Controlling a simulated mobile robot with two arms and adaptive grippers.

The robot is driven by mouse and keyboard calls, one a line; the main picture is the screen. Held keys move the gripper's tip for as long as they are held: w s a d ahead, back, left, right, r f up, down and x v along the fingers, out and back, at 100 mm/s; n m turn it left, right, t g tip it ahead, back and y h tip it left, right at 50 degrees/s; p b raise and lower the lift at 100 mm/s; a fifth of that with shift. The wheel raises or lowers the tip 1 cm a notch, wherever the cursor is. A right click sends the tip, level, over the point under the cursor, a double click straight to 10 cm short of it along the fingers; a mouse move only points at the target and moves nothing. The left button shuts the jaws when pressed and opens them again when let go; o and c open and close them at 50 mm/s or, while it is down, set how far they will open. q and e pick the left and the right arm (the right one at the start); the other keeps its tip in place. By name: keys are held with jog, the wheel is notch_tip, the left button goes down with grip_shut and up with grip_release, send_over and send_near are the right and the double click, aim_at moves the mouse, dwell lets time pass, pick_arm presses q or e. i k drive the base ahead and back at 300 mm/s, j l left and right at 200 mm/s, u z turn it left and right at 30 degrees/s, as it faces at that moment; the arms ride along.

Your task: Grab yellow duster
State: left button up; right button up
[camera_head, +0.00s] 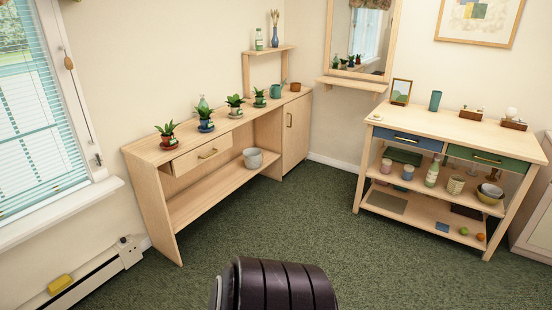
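A small yellow block-shaped thing (60,284), which looks like the yellow duster, lies at the far lower left. It rests on or against the top of the white baseboard heater (98,280) under the window. Its details are too small to tell. Neither of my grippers is in view.
A wooden sideboard (178,206) with potted plants stands along the left wall, with an open drawer. A wooden table (450,130) with shelves of bowls and cups stands at the right. The green carpet (300,215) between them is clear. The window sill (60,215) juts out above the heater.

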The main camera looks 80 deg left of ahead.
aim_at(57, 286)
jog(key=u, duration=4.5)
jog(key=i+l+u, duration=0.15)
jog(key=i, duration=0.4)
jog(key=i+l+u, duration=0.15)
jog(key=i, duration=0.35)
